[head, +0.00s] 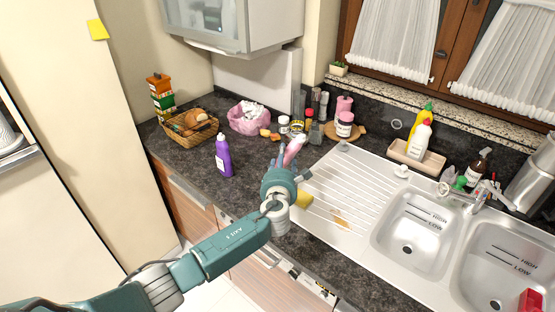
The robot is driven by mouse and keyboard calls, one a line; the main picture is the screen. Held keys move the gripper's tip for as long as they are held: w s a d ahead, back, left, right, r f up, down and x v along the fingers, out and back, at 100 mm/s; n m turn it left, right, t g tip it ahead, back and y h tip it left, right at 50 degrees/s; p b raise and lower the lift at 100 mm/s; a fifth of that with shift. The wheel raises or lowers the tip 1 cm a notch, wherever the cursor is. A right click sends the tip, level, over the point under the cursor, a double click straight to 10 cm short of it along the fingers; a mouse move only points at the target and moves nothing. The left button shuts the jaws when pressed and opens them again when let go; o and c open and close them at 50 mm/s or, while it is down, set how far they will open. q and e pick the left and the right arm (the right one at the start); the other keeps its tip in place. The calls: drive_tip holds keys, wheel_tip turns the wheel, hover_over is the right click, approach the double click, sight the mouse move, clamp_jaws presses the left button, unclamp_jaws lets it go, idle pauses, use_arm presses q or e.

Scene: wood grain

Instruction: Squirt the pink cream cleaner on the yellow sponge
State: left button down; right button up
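My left gripper (293,164) reaches over the counter's front edge, beside the drainboard. Its fingers close around a pink bottle, the pink cream cleaner (293,149). The bottle is tilted, and its lower part is hidden by the gripper. The yellow sponge (304,199) lies at the drainboard's left end, just right of and below my gripper in the picture. Part of the sponge is hidden behind my wrist. My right gripper is not in view.
A purple bottle (223,156) stands left of my gripper. Behind are a wicker basket (190,126), a pink bag (248,119) and several jars. A tan smear or cloth (340,217) lies on the drainboard (345,185). A tray (417,159) with bottles stands behind two sinks (413,230).

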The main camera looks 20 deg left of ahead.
sight(297, 152)
use_arm(q)
drive_tip(key=shift+d+r, duration=0.15)
drive_tip(key=shift+d, duration=0.1)
drive_tip(key=shift+d+n, duration=0.15)
drive_tip(key=shift+n, duration=0.35)
drive_tip(key=d+n+h, duration=0.1)
drive_tip(key=d, duration=0.1)
drive_tip(key=d+n+g+h, duration=0.1)
drive_tip(key=n, duration=0.1)
drive_tip(key=shift+s+d, duration=0.2)
drive_tip(key=shift+d, duration=0.2)
drive_tip(key=shift+r, duration=1.95)
